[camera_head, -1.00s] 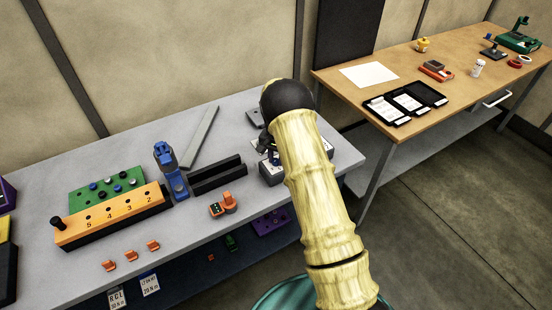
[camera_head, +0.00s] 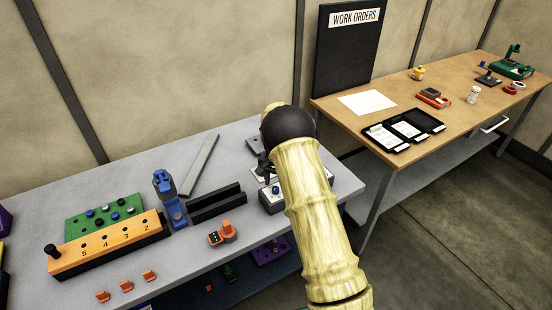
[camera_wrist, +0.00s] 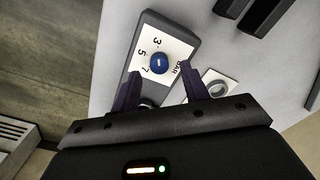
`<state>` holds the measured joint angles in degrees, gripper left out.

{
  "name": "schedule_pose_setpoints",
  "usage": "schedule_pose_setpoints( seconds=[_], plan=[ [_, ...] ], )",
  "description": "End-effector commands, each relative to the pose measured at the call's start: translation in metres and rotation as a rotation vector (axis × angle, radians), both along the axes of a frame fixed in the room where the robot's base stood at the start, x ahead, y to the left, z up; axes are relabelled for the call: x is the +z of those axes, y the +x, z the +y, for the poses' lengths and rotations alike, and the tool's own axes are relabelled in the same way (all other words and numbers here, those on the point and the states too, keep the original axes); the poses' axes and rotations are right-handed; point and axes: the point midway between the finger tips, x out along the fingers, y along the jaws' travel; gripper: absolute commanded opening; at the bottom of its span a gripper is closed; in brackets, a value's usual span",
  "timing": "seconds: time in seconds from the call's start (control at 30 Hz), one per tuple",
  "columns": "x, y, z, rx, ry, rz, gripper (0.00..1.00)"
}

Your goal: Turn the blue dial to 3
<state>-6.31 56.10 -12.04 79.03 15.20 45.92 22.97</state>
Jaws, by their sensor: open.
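The blue dial (camera_wrist: 158,63) sits on a grey box with a white face (camera_wrist: 163,42) in the wrist view. The face is printed 3, 5, 7 and BAR. A small pale mark shows on the dial, but I cannot tell which number it points to. My gripper (camera_wrist: 160,74) is open, with one dark finger on each side, close to the dial's near side; contact is not clear. In the head view my gripper (camera_head: 266,168) is over the box (camera_head: 271,203), and my arm hides part of that area.
A second white plate with a round grey part (camera_wrist: 215,83) lies right of the dial box. Black rails (camera_head: 216,203), a blue clamp (camera_head: 168,200) and an orange device (camera_head: 222,234) stand to the left on the grey bench (camera_head: 205,262). A wooden table (camera_head: 455,125) is at the right.

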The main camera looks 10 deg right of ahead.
Motion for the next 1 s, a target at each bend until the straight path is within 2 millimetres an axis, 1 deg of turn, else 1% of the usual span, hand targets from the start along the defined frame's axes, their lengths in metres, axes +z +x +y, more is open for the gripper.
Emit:
schedule_pose_setpoints(
  seconds=[0.5,0.63,0.7,0.8,1.0],
  plan=[
    [0.103,0.0,-0.001,0.0,0.001,-0.006,0.45],
    [0.127,0.0,-0.001,0.0,0.0,-0.005,0.45],
    [0.137,-0.001,-0.002,0.001,0.0,-0.004,0.45],
    [0.145,-0.001,-0.002,0.001,-0.001,-0.001,0.45],
    [0.149,-0.002,-0.002,0.0,-0.001,0.001,0.45]
  ],
)
